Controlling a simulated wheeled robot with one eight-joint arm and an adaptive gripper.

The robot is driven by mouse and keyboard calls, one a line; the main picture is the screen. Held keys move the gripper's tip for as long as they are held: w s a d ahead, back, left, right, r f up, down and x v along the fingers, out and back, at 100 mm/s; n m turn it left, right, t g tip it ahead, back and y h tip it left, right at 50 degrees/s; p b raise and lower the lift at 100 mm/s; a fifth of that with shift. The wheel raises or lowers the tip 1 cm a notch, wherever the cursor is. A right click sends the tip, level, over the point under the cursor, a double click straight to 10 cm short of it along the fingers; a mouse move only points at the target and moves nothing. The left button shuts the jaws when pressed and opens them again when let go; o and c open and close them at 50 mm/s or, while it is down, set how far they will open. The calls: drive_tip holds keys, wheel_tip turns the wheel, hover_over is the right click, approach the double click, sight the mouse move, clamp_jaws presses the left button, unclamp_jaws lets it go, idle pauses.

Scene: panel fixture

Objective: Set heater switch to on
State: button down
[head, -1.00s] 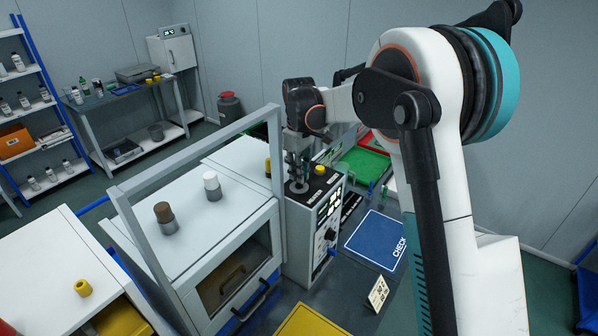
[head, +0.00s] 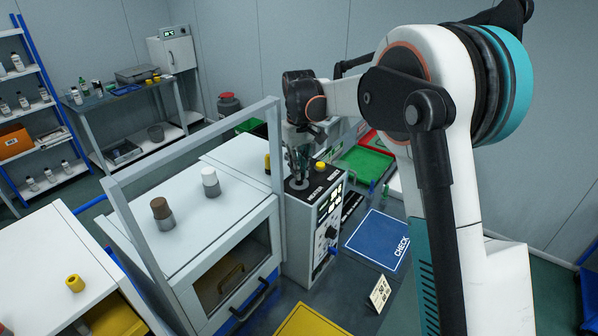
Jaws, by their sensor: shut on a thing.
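A white panel box (head: 301,245) with a black top and a dark front face stands in the middle of the head view. My gripper (head: 300,181) points down at the left part of the black top. Its fingers are closed on a small round grey switch there, which they largely hide. I cannot read its label or make out its setting. A yellow knob (head: 320,166) sits on the same top, just right of my gripper and apart from it.
A white cabinet (head: 190,240) with a grey upright frame stands close on the left, carrying a brown-topped piece (head: 162,211) and a white-topped piece (head: 210,181). A blue mat (head: 376,238) and green tray (head: 362,165) lie to the right.

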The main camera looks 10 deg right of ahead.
drive_tip(key=m+b, duration=0.2)
drive_tip(key=m, duration=0.4)
drive_tip(key=shift+m, duration=0.3)
drive_tip(key=m+b, duration=0.1)
drive_tip(key=m, duration=0.5)
drive_tip(key=shift+m, duration=0.3)
drive_tip(key=c, duration=1.7)
unclamp_jaws()
wheel_tip(320, 180, up, 12)
drive_tip(key=shift+r, duration=0.1)
drive_tip(key=shift+s+b, duration=0.1)
drive_tip(key=shift+b, duration=0.25)
